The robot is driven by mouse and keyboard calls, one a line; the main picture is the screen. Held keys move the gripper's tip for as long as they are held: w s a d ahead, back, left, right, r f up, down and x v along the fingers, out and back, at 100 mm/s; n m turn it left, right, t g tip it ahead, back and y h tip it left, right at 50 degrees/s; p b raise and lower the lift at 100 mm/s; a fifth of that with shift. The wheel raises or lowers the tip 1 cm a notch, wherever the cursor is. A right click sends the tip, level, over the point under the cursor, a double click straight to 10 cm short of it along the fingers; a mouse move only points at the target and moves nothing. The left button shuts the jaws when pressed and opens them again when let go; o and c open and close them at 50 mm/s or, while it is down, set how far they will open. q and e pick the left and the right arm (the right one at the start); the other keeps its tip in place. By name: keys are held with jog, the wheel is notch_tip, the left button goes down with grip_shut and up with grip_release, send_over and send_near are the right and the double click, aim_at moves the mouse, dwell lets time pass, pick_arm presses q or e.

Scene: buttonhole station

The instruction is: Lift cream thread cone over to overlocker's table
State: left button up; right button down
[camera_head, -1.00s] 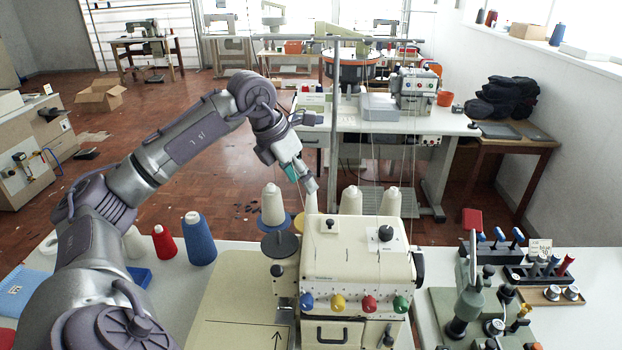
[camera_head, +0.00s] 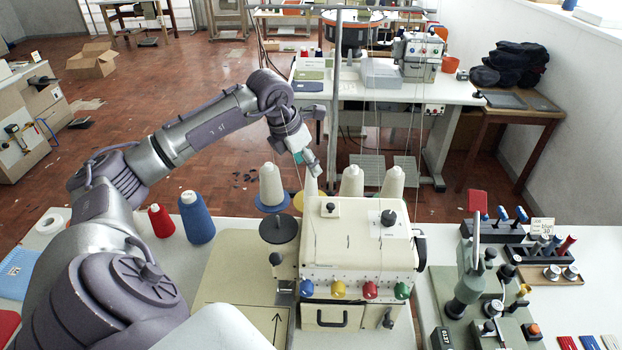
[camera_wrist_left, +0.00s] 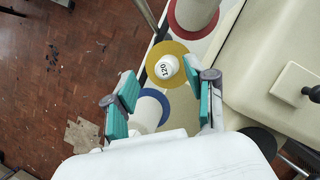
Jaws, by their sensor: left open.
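Several cream thread cones stand behind the cream overlocker (camera_head: 358,245): one on a blue disc (camera_head: 271,186), one on a yellow disc (camera_head: 310,186), and two further right (camera_head: 351,181) (camera_head: 393,183). My left gripper (camera_head: 309,165) is open above the yellow-disc cone. In the left wrist view the gripper's teal-padded fingers (camera_wrist_left: 160,86) are apart, and that cone's "120" top (camera_wrist_left: 165,67) lies between and just beyond the fingertips. The blue-disc cone (camera_wrist_left: 147,112) is partly hidden by the gripper; another stands on a red disc (camera_wrist_left: 193,12). My right gripper is not in view.
The white front table (camera_head: 590,265) also holds red (camera_head: 161,221) and blue (camera_head: 200,219) cones at left and a green-grey machine (camera_head: 468,290) at right. A thin metal pole (camera_head: 335,110) rises behind the cones. A second white table (camera_head: 455,92) with a machine stands farther back.

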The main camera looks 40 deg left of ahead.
aim_at(311, 184)
pick_arm(q)
jog(key=p+x, duration=0.2)
jog(key=x, duration=0.1)
jog(key=shift+w+d+f, duration=0.15)
jog(key=shift+w+d, duration=0.1)
jog(key=shift+d, duration=0.15)
jog(key=shift+w+f, duration=0.2)
jog(key=shift+f, duration=0.25)
jog(key=c, duration=0.6)
jog(key=shift+c, duration=1.2)
